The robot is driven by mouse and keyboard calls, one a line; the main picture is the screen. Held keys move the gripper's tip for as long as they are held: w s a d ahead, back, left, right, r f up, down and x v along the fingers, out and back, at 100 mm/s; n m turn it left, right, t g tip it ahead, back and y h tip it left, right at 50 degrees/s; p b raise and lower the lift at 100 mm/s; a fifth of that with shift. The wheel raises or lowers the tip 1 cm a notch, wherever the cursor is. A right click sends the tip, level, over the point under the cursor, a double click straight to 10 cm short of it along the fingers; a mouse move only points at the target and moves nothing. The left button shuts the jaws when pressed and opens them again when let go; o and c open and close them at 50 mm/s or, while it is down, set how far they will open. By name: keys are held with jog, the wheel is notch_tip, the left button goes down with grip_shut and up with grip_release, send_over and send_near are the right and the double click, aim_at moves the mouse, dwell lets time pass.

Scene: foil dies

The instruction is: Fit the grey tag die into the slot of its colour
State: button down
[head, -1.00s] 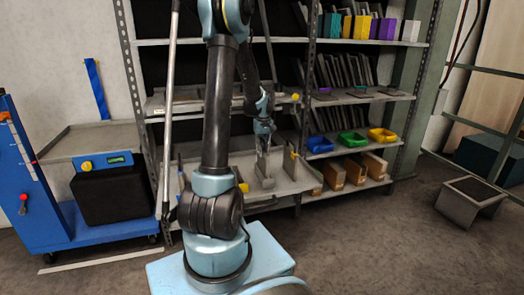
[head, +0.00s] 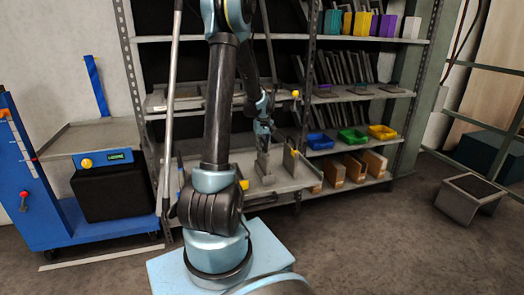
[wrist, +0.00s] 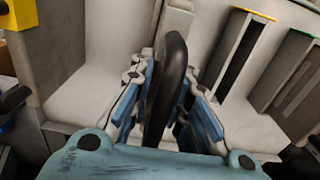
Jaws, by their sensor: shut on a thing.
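My gripper (head: 264,136) is over the pale lower tray of the shelf in the head view, with a grey upright die (head: 263,163) below its fingers. In the wrist view my gripper (wrist: 168,100) has its blue fingers closed on both sides of a dark rounded piece (wrist: 172,65), seemingly the die's handle. The die's lower part and its tag are mostly hidden there. To the right in the wrist view are a slot with a yellow strip (wrist: 252,14) and a slot with a green strip (wrist: 301,33). I cannot tell whether the die touches the tray.
Shelf posts and a yellow knob (head: 295,96) are close to my arm. A blue cart (head: 85,235) stands at the left. The floor at front right is open.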

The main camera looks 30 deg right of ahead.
jog(key=shift+f, duration=0.6)
jog(key=c, duration=1.4)
grip_release()
jog(key=shift+c, duration=0.2)
notch_tip(320, 180, up, 12)
jog(key=shift+f, duration=0.1)
